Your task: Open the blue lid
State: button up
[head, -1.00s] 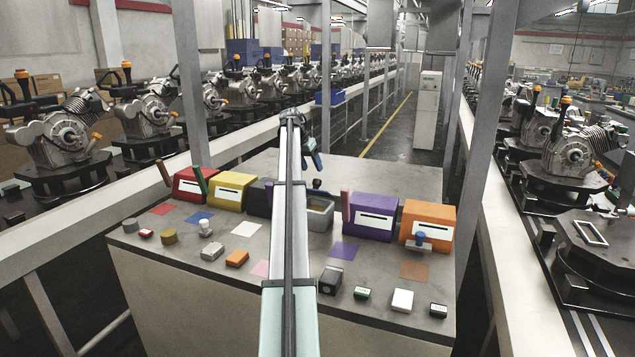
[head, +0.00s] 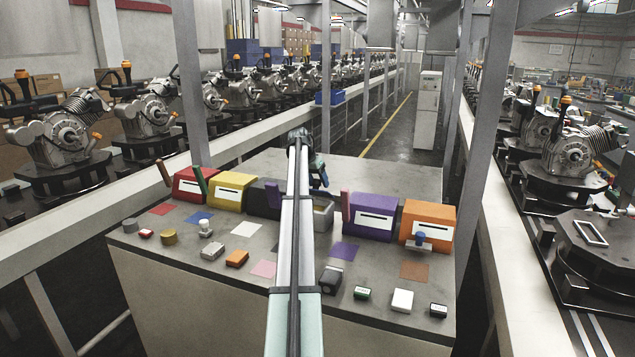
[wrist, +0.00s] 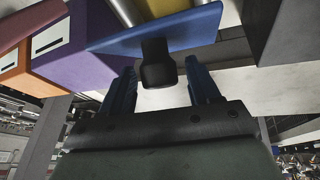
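The blue lid (wrist: 160,33) shows in the wrist view as a flat blue panel with a black knob (wrist: 158,66) standing out from it. My gripper (wrist: 162,90) has its two blue fingers apart, one on each side of the knob, with small gaps visible. In the head view, my gripper (head: 321,178) is just above the grey bin (head: 323,215), beside the purple box. My arm hides most of the bin there, and I cannot make out the lid or its knob in that view.
A purple box (head: 374,217) and an orange box (head: 428,224) stand right of the bin. Yellow (head: 229,191) and red (head: 193,184) boxes stand to the left. Small blocks and coloured squares lie along the front. The table (head: 385,172) behind is clear.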

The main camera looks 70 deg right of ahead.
grip_shut()
dwell(0.3)
jog(key=shift+d, duration=0.1)
jog(key=shift+d+r+y, duration=0.25)
jog(key=shift+d+y, duration=0.35)
jog(key=shift+d, duration=0.05)
jog(key=shift+d+r+y, duration=0.25)
jog(key=shift+d+y, duration=0.35)
jog(key=shift+d, duration=0.05)
jog(key=shift+d+r+n+y, duration=0.2)
jog(key=shift+d+n+y, duration=0.1)
jog(key=shift+d+y, duration=0.9)
jog(key=shift+y, duration=0.4)
jog(key=shift+o, duration=0.4)
grip_release()
jog(key=shift+a, duration=0.1)
